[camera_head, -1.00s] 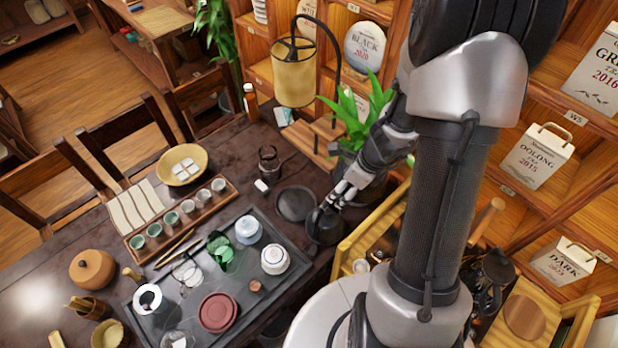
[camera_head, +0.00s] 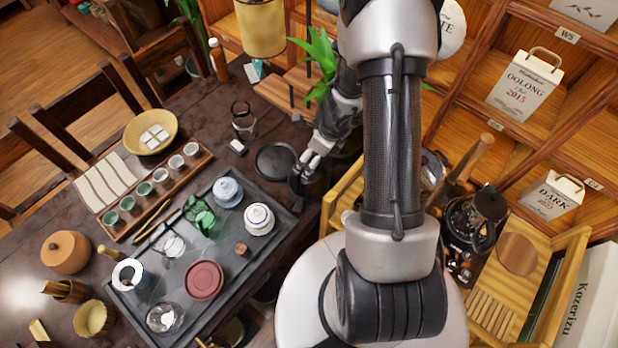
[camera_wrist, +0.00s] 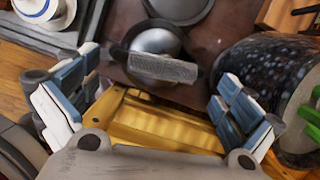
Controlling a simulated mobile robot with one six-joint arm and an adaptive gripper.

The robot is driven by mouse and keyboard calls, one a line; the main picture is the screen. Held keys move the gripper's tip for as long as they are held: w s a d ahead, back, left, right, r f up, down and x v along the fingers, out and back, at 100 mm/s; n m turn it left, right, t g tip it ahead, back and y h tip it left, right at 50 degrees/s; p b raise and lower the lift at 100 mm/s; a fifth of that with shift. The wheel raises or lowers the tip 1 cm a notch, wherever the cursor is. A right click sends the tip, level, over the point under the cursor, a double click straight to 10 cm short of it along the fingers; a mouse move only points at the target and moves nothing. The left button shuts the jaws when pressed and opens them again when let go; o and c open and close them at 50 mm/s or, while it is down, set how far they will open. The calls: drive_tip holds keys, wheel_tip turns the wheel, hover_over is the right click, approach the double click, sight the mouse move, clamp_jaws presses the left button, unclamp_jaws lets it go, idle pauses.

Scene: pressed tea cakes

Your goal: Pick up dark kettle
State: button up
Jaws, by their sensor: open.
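The dark kettle (camera_head: 311,192) stands on the dark table near its right edge, partly hidden by my gripper in the head view. In the wrist view the kettle (camera_wrist: 152,40) shows as a dark round body with a shiny grey top and a grey grip bar across it. My gripper (camera_head: 308,165) is close to the kettle. In the wrist view my gripper (camera_wrist: 158,72) is open, one finger on each side of the kettle's grip bar. I cannot tell whether the fingers touch it.
A black round plate (camera_head: 276,160) lies just left of the kettle. A grey tea tray (camera_head: 235,272) with cups stands in front. A speckled pot (camera_wrist: 270,70) is close to the right finger, with a plant (camera_head: 318,62). A yellow wooden rack (camera_wrist: 160,125) lies below the gripper.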

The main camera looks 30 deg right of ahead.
sight(309, 161)
drive_tip(key=b+x, duration=0.2)
drive_tip(key=x, duration=0.2)
drive_tip(key=shift+w+a+f, duration=0.15)
drive_tip(key=shift+f, duration=0.05)
drive_tip(key=c, duration=1.7)
drive_tip(key=shift+r, duration=0.25)
